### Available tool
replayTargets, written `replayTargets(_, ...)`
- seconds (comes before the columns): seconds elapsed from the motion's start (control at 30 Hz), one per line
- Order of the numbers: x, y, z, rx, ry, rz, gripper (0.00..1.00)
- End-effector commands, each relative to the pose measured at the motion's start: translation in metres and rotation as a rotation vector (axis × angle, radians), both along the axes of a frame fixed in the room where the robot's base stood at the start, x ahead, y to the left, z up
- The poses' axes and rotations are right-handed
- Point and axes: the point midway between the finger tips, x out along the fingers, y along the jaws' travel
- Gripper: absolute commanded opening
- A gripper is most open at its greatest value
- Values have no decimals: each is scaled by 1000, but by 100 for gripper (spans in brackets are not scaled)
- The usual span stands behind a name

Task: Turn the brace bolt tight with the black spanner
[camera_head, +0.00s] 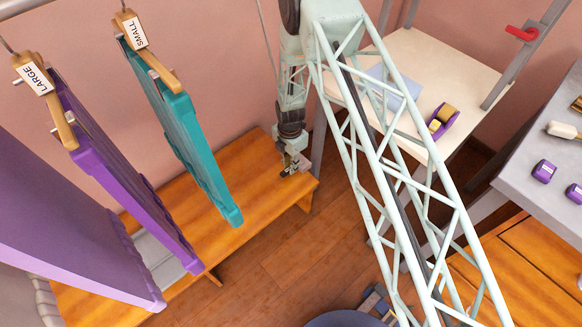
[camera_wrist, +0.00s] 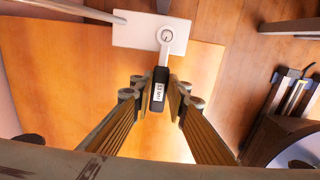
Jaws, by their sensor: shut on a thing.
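In the wrist view, my gripper (camera_wrist: 158,95) is shut on the black spanner (camera_wrist: 159,88), with one finger on each side of its labelled black handle. The spanner's pale metal shank runs up the picture to its head. The head sits at the brace bolt (camera_wrist: 166,36), seemingly around it; the exact fit is too small to tell. The bolt is on a white plate (camera_wrist: 130,30) above the bench end. In the head view, my gripper (camera_head: 290,168) is low over the right end of the wooden bench, and the spanner is hard to make out.
The wooden bench (camera_head: 255,185) stands against the pink wall. Teal (camera_head: 190,130) and purple (camera_head: 115,180) hanging panels are over its left part. A pale table (camera_head: 410,60) holds a purple container (camera_head: 443,120). A grey worktop (camera_head: 540,190) is at right. Floor before the bench is partly clear.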

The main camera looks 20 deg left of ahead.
Motion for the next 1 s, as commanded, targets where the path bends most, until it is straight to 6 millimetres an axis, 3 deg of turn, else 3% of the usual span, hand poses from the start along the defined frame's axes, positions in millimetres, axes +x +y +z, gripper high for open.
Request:
replayTargets(0.4, 6, 13, -2, 0, 1, -204, 2)
replayTargets(1.0, 9, 15, -3, -1, 2, -266, 2)
